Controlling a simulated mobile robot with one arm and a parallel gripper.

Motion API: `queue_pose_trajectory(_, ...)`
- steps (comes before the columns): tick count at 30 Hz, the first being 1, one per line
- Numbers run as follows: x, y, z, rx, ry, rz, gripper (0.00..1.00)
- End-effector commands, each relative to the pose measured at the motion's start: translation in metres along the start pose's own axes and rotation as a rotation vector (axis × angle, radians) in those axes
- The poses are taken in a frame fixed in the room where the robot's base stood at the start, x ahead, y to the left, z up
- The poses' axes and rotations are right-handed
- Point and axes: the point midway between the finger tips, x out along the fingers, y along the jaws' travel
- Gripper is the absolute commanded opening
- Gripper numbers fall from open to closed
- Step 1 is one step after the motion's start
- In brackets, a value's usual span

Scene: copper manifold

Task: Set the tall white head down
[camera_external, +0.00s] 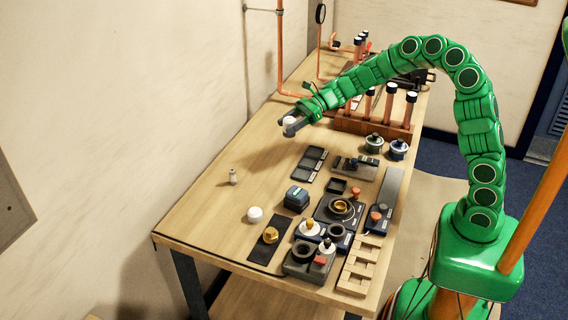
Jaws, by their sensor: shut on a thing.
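My gripper (292,127) is at the end of the green arm, above the far left part of the wooden table (205,208). It is shut on a white piece, the tall white head (288,121). Only a small rounded part of the head shows between the dark fingers, so its full height and tilt are hidden. The head appears to be held above the tabletop, with bare wood below it.
Dark trays (308,163) and several fixtures fill the right side. A rack (372,126) with copper tubes stands behind. Bare wood lies at left.

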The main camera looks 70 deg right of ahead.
Motion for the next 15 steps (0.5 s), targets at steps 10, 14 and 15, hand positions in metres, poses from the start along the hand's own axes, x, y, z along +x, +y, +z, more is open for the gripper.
queue_pose_trajectory(10,0.008,0.009,0.005,-0.007,0.002,0.016,0.18)
queue_pose_trajectory(14,0.031,0.022,0.013,-0.021,0.004,0.051,0.18)
queue_pose_trajectory(15,0.041,0.028,0.017,-0.027,0.005,0.065,0.18)
